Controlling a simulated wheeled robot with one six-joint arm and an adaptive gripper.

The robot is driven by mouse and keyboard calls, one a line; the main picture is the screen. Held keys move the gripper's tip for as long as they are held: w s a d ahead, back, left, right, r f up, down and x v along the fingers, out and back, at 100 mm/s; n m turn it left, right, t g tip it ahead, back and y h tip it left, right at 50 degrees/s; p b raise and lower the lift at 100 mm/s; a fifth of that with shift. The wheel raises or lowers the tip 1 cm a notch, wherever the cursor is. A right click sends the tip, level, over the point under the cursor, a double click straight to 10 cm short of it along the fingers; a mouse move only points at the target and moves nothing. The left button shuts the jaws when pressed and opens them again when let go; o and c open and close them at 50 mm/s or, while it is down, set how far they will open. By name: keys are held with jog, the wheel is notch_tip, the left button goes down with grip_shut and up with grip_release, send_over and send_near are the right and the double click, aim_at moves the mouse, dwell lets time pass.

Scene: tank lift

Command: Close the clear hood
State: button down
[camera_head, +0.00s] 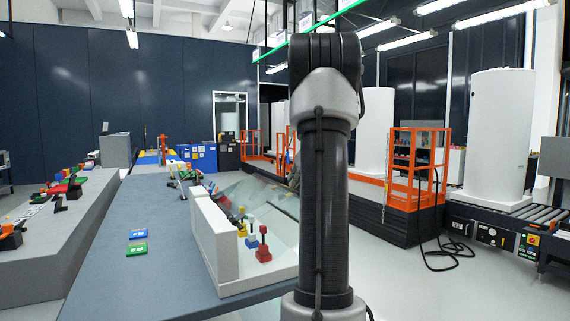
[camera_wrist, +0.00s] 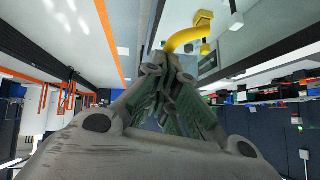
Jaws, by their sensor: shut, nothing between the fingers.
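The clear hood (camera_head: 272,200) is a transparent panel in the head view, tilted up over a white-walled station (camera_head: 214,244) on the grey bench. My own arm hides its right part. In the wrist view my gripper (camera_wrist: 170,75) is shut, its fingers together and empty. A yellow curved bar (camera_wrist: 190,38), perhaps a handle, shows just beyond the fingertips. I cannot tell whether the fingers touch it.
Red, blue and yellow fittings, including a red one (camera_head: 263,246), stand inside the station. Two green-and-blue packets (camera_head: 137,248) lie on the bench (camera_head: 165,270). White tanks (camera_head: 497,135) and an orange-railed platform (camera_head: 418,170) stand at right.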

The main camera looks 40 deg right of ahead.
notch_tip(320, 180, down, 11)
jog(key=d+m+t+y, duration=0.1)
jog(key=m+y, duration=0.1)
jog(key=y, duration=0.1)
jog(key=shift+s+d, duration=0.15)
jog(key=shift+s, duration=0.05)
dwell(0.3)
